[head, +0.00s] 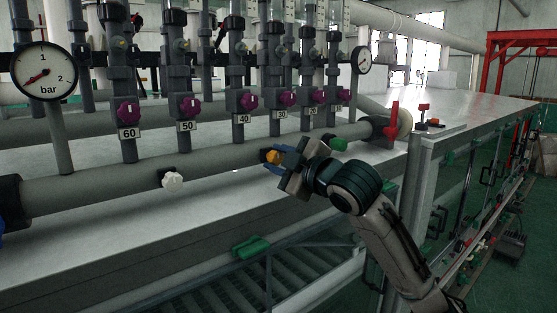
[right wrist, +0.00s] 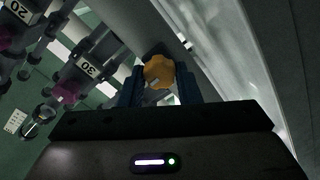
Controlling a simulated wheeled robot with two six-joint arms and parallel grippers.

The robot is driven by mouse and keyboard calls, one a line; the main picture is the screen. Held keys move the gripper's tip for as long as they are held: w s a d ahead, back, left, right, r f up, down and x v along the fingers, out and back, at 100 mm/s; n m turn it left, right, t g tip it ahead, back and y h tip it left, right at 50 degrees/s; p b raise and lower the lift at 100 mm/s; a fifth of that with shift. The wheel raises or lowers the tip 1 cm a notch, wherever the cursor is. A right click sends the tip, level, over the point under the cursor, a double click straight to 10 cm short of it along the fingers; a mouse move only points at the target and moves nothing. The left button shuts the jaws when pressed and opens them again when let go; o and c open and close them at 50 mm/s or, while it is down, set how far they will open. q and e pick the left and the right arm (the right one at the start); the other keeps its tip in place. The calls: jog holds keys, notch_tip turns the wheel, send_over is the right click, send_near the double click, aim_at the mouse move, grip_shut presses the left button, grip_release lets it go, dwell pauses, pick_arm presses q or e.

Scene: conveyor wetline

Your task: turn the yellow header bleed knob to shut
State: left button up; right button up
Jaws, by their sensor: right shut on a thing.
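The yellow header bleed knob (right wrist: 159,72) sits on the grey header pipe (head: 110,184). It also shows in the head view (head: 272,156), partly covered by my gripper. My right gripper (head: 269,156) has come to the pipe from the right. In the right wrist view its two blue fingers (right wrist: 158,86) stand on either side of the knob and are shut on it. The knob's base and its exact turn angle are partly hidden. My left gripper is not in view.
A white knob (head: 172,181) is on the same pipe to the left. Several purple knobs (head: 187,107) with number plates stand above. A green handle (head: 338,144) and a red lever (head: 393,122) are to the right. A pressure gauge (head: 43,71) is at the left.

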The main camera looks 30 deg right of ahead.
jog(key=shift+m, duration=0.5)
jog(key=o, duration=1)
jog(key=shift+s+d+b, duration=0.15)
jog(key=shift+s+b, duration=1.2)
jog(key=shift+s, duration=0.45)
jog(key=shift+s+d+b, duration=0.15)
jog(key=shift+s+b, duration=1.25)
jog(key=shift+s, duration=0.45)
jog(key=shift+s+d+b, duration=0.15)
jog(key=shift+s+b, duration=1.2)
jog(key=shift+s, duration=0.45)
jog(key=shift+f, duration=0.1)
